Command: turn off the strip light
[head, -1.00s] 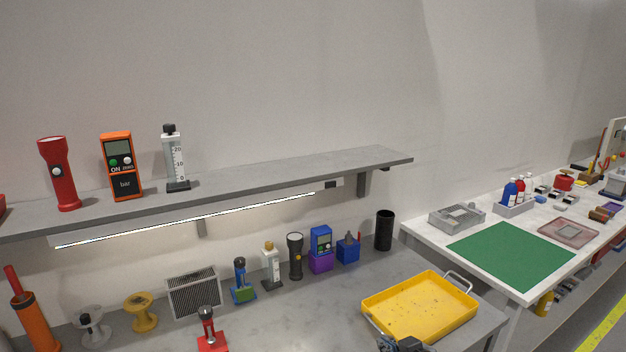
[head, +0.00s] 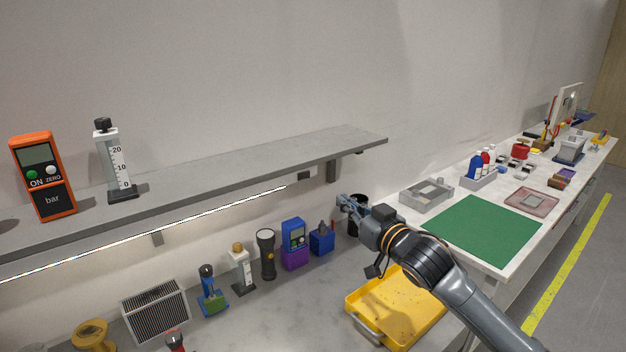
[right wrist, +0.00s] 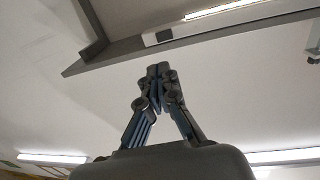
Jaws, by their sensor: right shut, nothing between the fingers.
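The strip light (head: 160,224) is a long, thin, glowing bar under the front of the grey wall shelf (head: 250,165). Its lit end also shows at the top of the right wrist view (right wrist: 220,9). A small dark switch block (head: 306,175) sits at the light's right end under the shelf; it shows in the right wrist view (right wrist: 158,37) with a pale part beside it. My right gripper (head: 342,202) is shut and empty, right of and below the switch block, apart from it. Its fingertips (right wrist: 158,69) point up towards the shelf. My left gripper is out of view.
A shelf bracket (head: 331,171) hangs between the switch block and my right gripper. A black cup (head: 353,229) stands partly behind the gripper. A yellow tray (head: 372,310) lies below my arm. A blue box (head: 321,243) and a black flashlight (head: 267,256) stand left.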

